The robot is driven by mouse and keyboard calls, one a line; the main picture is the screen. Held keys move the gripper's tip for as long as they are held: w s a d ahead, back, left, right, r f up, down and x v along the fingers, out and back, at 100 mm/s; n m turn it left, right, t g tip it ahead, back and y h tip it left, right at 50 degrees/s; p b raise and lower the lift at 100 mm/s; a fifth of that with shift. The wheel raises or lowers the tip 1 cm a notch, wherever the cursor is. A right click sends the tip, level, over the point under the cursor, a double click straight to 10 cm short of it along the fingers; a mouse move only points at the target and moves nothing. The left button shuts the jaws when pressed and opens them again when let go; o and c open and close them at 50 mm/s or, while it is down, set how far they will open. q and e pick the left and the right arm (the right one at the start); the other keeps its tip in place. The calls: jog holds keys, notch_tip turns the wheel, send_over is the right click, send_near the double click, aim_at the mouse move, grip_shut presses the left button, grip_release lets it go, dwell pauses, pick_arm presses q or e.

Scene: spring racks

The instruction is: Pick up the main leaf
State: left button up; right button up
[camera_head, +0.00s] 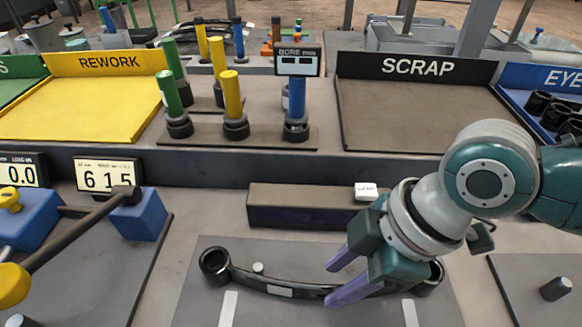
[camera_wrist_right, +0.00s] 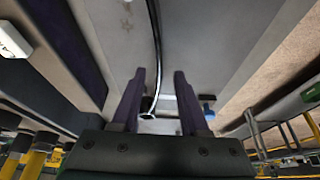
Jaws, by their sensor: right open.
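The main leaf (camera_head: 250,281) is a dark, shallowly curved bar with a round eye at each end. It lies on a grey mat (camera_head: 210,312) at the front middle of the head view and carries a pale label. My right gripper (camera_head: 330,285) is open, with its purple fingers over the right half of the leaf. It hides part of the bar and of the right eye. In the right wrist view the leaf (camera_wrist_right: 157,40) is a thin dark curve running between the two open fingers (camera_wrist_right: 160,75). I cannot tell whether the fingers touch it. My left gripper is not in view.
A dark block (camera_head: 300,207) with a white tag (camera_head: 366,191) lies behind the leaf. Yellow rework (camera_head: 80,108) and dark scrap (camera_head: 420,115) trays stand at the back, with upright coloured gauges (camera_head: 233,95) between. A blue-ended fixture (camera_head: 140,218) is at left.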

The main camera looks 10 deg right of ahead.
aim_at(320, 286)
jog(key=x, duration=0.2)
jog(key=b+x, duration=0.1)
jog(key=x, duration=0.1)
jog(key=shift+w+a+f, duration=0.1)
jog(key=shift+a+f, duration=0.05)
jog(key=shift+a, duration=0.25)
grip_shut()
dwell(1.0)
jog(key=shift+w, duration=0.1)
